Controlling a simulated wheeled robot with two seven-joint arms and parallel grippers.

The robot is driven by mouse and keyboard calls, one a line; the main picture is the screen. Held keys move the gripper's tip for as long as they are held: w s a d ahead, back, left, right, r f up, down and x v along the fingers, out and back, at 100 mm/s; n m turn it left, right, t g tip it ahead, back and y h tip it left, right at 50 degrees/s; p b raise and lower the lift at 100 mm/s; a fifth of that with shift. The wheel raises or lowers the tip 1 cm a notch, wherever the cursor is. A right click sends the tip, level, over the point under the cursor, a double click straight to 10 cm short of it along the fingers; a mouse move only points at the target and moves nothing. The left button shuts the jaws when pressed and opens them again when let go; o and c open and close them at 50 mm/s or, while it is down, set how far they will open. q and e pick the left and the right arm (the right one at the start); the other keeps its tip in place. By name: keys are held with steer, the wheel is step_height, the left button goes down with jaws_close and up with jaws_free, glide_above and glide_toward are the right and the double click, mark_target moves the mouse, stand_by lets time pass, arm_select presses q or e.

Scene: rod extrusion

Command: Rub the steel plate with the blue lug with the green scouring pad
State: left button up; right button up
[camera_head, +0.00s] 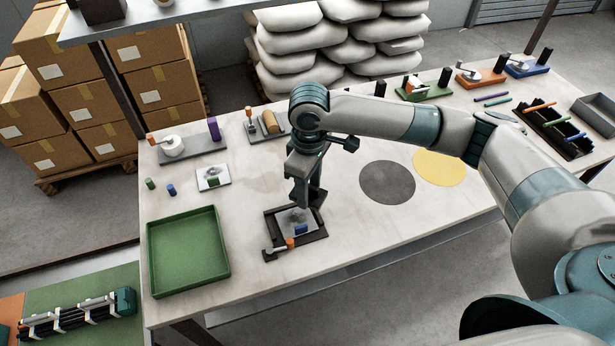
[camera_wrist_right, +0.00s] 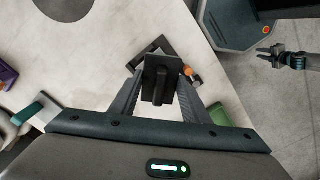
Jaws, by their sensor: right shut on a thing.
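The steel plate with the blue lug (camera_head: 301,229) lies in a dark clamp frame (camera_head: 271,230) near the table's front edge; its surface has dark smudges. My right gripper (camera_head: 302,196) is over the plate's far part, pointing down. In the right wrist view the gripper (camera_wrist_right: 160,88) is shut on a dark square block with an upright grip (camera_wrist_right: 162,66). Its underside is hidden, so I cannot tell a green pad or whether it touches the plate. My left gripper (camera_wrist_right: 270,53) seems to show small at the right edge of that view; its jaws are unclear.
A second smudged plate (camera_head: 209,174) with a green lug lies at left. A green tray (camera_head: 188,250) is left of the clamp frame. Grey (camera_head: 387,182) and yellow (camera_head: 440,167) discs mark the tabletop to the right. An orange knob (camera_head: 290,243) is on the frame's front.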

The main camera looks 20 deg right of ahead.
steer(key=w+d+f+n+p, duration=0.1)
steer(key=w+f+n+p, duration=0.3)
steer(key=n+p, duration=0.3)
steer(key=f+n, duration=0.1)
steer(key=n, duration=0.2)
steer(key=shift+f, duration=0.15)
